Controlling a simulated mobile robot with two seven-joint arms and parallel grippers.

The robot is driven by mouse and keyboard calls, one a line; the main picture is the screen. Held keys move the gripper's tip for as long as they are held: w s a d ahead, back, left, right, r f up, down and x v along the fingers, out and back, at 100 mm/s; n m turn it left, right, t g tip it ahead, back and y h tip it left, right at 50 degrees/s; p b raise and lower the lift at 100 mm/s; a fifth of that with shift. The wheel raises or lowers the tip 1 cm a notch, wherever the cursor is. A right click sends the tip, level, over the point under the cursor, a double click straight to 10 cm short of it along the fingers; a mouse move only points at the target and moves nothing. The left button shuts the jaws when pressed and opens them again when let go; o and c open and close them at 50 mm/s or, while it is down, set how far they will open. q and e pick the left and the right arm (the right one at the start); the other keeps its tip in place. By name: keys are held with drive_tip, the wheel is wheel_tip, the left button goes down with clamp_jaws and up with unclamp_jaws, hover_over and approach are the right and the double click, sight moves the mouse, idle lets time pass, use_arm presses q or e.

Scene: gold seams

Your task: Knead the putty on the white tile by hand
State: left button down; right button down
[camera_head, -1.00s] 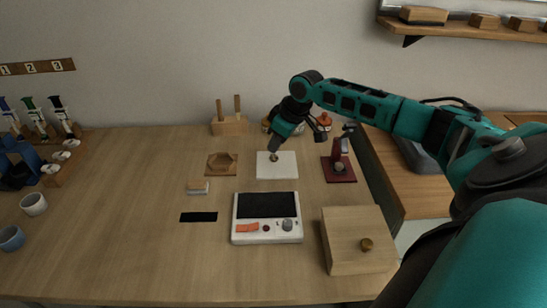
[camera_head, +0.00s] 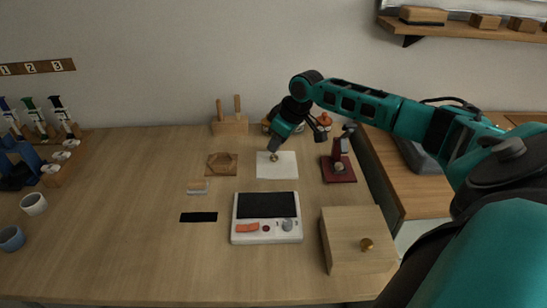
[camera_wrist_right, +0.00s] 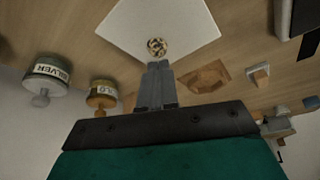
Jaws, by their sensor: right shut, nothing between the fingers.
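The white tile (camera_head: 285,170) lies flat on the table toward the back; it also shows in the right wrist view (camera_wrist_right: 190,20). The putty (camera_head: 274,158) is a small lump on the tile. In the right wrist view the putty (camera_wrist_right: 157,46) looks round, with mottled dark and pale patches. My right gripper (camera_head: 273,151) is over the tile, its fingertips at the putty. In the right wrist view its fingers (camera_wrist_right: 157,66) are shut together with nothing between them, just beside the lump. I cannot tell whether they touch it. My left gripper is not in view.
Jars labelled SILVER (camera_wrist_right: 46,74) and one with a gold band (camera_wrist_right: 102,94) stand behind the tile. A dark red stand (camera_head: 338,168) is right of it, a wooden hexagonal tray (camera_head: 222,164) left. A scale (camera_head: 266,232) and wooden box (camera_head: 358,240) are in front.

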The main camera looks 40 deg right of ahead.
drive_tip(key=shift+f, duration=0.15)
idle(0.5)
drive_tip(key=shift+f, duration=0.5)
idle(0.6)
drive_tip(key=shift+p, duration=0.35)
idle(0.6)
drive_tip(key=shift+s+f+p, duration=0.1)
drive_tip(key=shift+f+p, duration=0.05)
drive_tip(key=shift+p, duration=0.3)
idle(0.7)
drive_tip(key=shift+r+p, duration=0.8)
drive_tip(key=shift+p, duration=0.3)
